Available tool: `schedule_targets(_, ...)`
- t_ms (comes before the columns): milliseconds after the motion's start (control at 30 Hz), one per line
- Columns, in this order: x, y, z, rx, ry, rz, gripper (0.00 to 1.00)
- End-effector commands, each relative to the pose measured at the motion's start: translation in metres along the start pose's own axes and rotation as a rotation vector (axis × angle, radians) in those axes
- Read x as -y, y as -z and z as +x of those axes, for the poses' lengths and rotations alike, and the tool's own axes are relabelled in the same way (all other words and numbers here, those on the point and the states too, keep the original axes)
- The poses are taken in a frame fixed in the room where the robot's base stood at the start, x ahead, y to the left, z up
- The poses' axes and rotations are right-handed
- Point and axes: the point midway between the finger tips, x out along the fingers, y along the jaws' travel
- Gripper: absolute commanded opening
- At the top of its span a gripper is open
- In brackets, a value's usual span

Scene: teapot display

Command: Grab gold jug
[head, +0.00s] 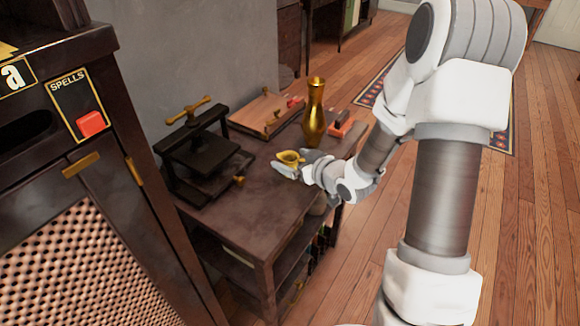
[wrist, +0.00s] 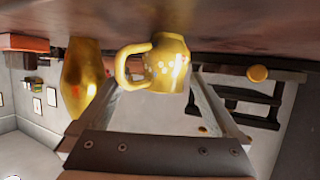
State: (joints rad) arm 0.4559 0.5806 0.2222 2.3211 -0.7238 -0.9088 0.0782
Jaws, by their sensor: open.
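The gold jug (head: 290,157) is small, with a loop handle, and stands on the dark table (head: 238,220) near its right side. My gripper (head: 297,164) is low over the table, right at the jug, with its fingers apart. In the wrist view, which is upside down, the jug (wrist: 172,66) shows white specks and its handle points left. It appears between the two spread fingertips of my gripper (wrist: 155,88). I cannot tell whether either finger touches it. In the head view the fingers partly hide the jug's lower part.
A tall gold vase (head: 315,115) stands just behind the jug; it also shows in the wrist view (wrist: 82,78). A dark press (head: 203,150) stands to the left. A wooden board (head: 266,110) and a small orange-red item (head: 341,126) lie further back. The table front is clear.

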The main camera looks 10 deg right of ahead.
Motion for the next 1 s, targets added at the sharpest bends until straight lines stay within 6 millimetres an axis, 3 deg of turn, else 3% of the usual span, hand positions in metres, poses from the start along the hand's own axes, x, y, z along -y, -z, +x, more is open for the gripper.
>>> schedule_targets(233, 0.005, 0.001, 0.036, 0.0, 0.002, 0.0, 0.99)
schedule_targets(533, 0.005, 0.002, 0.04, 0.001, 0.001, 0.0, 0.99)
schedule_targets(1000, 0.004, 0.002, 0.04, 0.001, 0.0, 0.0, 0.14)
